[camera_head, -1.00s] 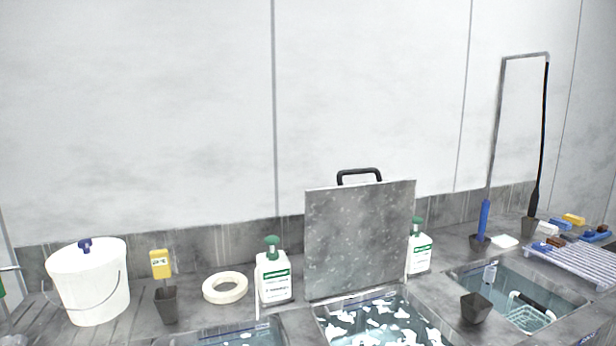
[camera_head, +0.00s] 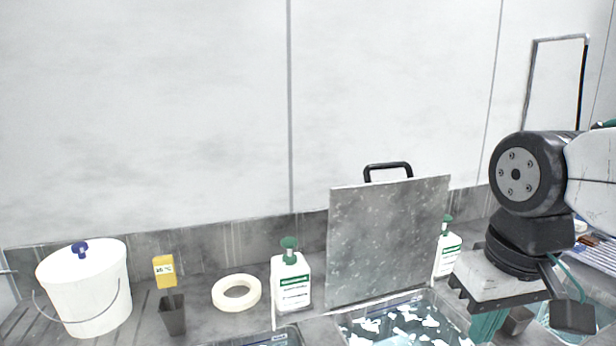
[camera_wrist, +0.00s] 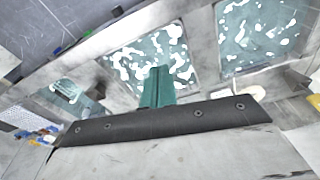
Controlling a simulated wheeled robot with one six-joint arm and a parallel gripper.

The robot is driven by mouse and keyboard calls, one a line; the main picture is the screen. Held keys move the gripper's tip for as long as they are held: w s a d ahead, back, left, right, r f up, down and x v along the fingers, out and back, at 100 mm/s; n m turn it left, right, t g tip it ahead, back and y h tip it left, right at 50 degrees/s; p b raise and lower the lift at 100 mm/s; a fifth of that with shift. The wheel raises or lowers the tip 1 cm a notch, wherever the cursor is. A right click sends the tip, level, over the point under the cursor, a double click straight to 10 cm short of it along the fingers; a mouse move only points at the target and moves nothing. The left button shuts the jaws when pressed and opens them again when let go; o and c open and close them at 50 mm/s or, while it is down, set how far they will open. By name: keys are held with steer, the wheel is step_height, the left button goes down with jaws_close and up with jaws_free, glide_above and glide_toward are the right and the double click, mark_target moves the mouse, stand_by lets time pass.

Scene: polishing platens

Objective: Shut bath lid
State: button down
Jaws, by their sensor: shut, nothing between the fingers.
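The bath lid (camera_head: 388,240) is a square speckled grey plate with a black handle (camera_head: 387,167) on its top edge. It stands upright, open, at the back of the middle bath (camera_head: 345,325), which holds water with white floating patches. My gripper (camera_head: 487,326) is at the lower right in the head view, in front and to the right of the lid and apart from it. Its green fingers also show in the wrist view (camera_wrist: 158,88), shut and empty, with bath water behind them. I cannot make out the lid in the wrist view.
White pump bottles (camera_head: 291,280) (camera_head: 447,252) flank the lid. A tape ring (camera_head: 237,305), a dark cup (camera_head: 172,314) and a white bucket (camera_head: 85,290) stand to the left. My arm covers much of the right bath.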

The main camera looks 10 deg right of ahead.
steer(key=w+a+r+n+t, duration=0.1)
steer(key=w+a+r, duration=0.4)
steer(key=w, duration=0.6)
steer(key=w+a+r+t, duration=0.1)
steer(key=w+a+r, duration=0.2)
steer(key=w+r, duration=0.65)
steer(key=w+a+r+n+t, duration=0.1)
steer(key=w+a+r, duration=0.3)
steer(key=w, duration=0.9)
steer(key=x, duration=1.1)
steer(key=shift+y, duration=0.4)
steer(key=shift+s+d+r, duration=0.15)
steer(key=shift+s, duration=0.9)
steer(key=shift+s+d+r, duration=0.1)
steer(key=shift+s, duration=1)
